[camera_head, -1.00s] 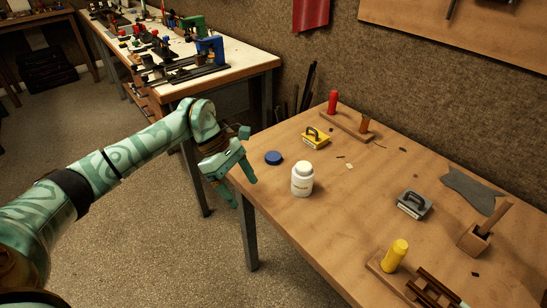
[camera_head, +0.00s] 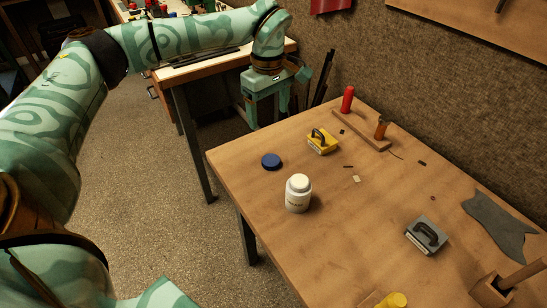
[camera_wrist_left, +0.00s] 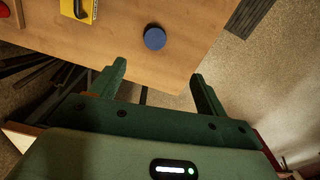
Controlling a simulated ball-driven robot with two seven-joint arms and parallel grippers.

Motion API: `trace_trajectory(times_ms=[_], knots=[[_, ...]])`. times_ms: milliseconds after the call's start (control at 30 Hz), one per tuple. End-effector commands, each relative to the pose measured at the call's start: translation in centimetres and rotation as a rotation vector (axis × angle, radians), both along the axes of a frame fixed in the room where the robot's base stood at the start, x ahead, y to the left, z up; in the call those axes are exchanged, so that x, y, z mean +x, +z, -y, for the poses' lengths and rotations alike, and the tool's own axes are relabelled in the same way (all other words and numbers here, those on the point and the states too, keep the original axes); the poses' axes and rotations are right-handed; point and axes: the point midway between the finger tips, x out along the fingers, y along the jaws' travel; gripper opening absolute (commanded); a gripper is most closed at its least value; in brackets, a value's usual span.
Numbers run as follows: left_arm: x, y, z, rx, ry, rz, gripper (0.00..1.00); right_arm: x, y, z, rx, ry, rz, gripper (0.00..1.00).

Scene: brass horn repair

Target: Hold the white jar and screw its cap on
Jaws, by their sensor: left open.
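The white jar (camera_head: 298,195) stands upright on the wooden table, with a pale top and a printed label. A round blue cap (camera_head: 271,161) lies flat on the table, behind and left of the jar and apart from it. In the left wrist view the cap (camera_wrist_left: 155,38) shows beyond the fingertips; the jar is not seen there. My left gripper (camera_head: 268,112) is open and empty, above and beyond the table's far left corner, behind the cap. Its two spread fingers (camera_wrist_left: 158,72) show in the left wrist view. My right gripper is not in view.
A yellow-based block with a dark handle (camera_head: 322,141) sits behind the jar. A rack with red and brown handles (camera_head: 362,129), a grey handled block (camera_head: 427,235) and a grey sheet (camera_head: 497,225) lie farther right. Table around the jar is mostly clear.

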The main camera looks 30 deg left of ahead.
Motion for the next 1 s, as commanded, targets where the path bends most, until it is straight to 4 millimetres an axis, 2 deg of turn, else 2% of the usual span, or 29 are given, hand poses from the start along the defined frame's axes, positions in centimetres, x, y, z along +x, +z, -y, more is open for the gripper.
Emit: trace_trajectory(times_ms=[67,167,367,500,633,800,1000], knots=[[0.0,-0.1,0.0,0.000,0.000,-0.001,0.75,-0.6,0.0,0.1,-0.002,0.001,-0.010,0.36],[0.0,-0.8,0.0,-0.001,0.000,-0.002,0.75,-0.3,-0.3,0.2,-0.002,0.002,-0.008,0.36],[0.1,-5.0,0.0,-0.001,-0.001,-0.006,0.75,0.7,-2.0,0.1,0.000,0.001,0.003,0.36],[0.1,-8.1,0.0,-0.001,-0.001,-0.008,0.75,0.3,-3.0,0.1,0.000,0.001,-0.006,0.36],[0.1,-10.2,0.0,-0.001,0.000,-0.005,0.75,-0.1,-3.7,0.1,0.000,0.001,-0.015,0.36],[0.1,-11.2,0.0,-0.001,-0.001,0.000,0.75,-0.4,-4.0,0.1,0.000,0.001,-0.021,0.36],[0.1,-11.2,0.0,-0.001,-0.001,0.001,0.75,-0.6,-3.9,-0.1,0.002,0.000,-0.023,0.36]])
